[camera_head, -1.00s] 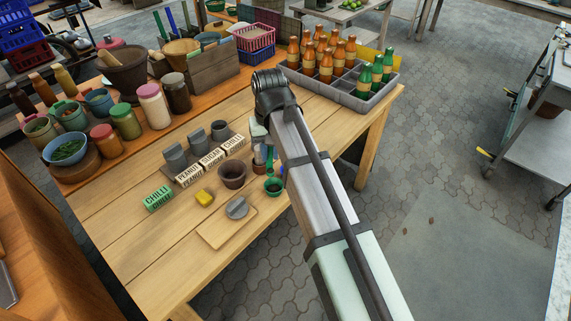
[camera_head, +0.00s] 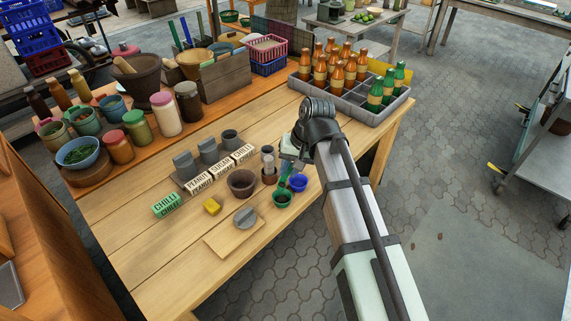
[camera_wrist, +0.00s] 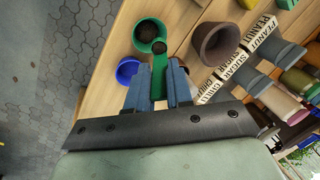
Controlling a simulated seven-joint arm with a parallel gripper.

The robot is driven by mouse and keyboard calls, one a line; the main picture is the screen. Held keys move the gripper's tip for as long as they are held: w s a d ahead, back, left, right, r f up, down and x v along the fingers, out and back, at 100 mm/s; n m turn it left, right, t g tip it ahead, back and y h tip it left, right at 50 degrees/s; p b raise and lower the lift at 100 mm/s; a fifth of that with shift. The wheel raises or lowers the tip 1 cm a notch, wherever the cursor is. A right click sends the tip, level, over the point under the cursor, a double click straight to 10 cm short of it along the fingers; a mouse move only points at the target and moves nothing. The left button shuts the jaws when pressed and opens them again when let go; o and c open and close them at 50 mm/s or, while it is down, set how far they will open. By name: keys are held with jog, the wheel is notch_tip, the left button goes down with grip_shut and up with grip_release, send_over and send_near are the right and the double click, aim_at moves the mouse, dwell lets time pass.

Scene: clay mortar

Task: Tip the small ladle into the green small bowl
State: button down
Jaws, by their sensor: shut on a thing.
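My gripper (camera_wrist: 158,82) is shut on the green small ladle (camera_wrist: 160,78), its handle between the two fingers. In the head view my gripper (camera_head: 292,164) hangs over the right front of the table. The ladle's cup, with something dark in it, lies over the green small bowl (camera_wrist: 146,27) in the wrist view; I cannot tell how far it is tilted. The green bowl (camera_head: 282,200) stands on the table below my gripper in the head view. The brown clay mortar (camera_head: 242,183) stands to its left.
A blue bowl (camera_head: 298,184) stands close beside the green one. A bottle crate (camera_head: 350,100) stands behind. The table's front edge is near.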

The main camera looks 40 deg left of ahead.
aim_at(284, 184)
jog(key=f+y, duration=0.1)
jog(key=d+g+y, duration=0.1)
jog(key=w+d+f+g+y, duration=0.1)
jog(key=y, duration=0.1)
jog(key=shift+f, duration=0.3)
jog(key=shift+w+d+f+g+y, duration=0.2)
jog(key=shift+d+f+g+y, duration=0.1)
jog(key=shift+f+g+y, duration=0.45)
jog(key=shift+w+d+f+g+y, duration=0.2)
jog(key=shift+d+f+g+y, duration=0.2)
jog(key=shift+y, duration=0.55)
jog(key=shift+a, duration=0.1)
jog(key=shift+a, duration=0.1)
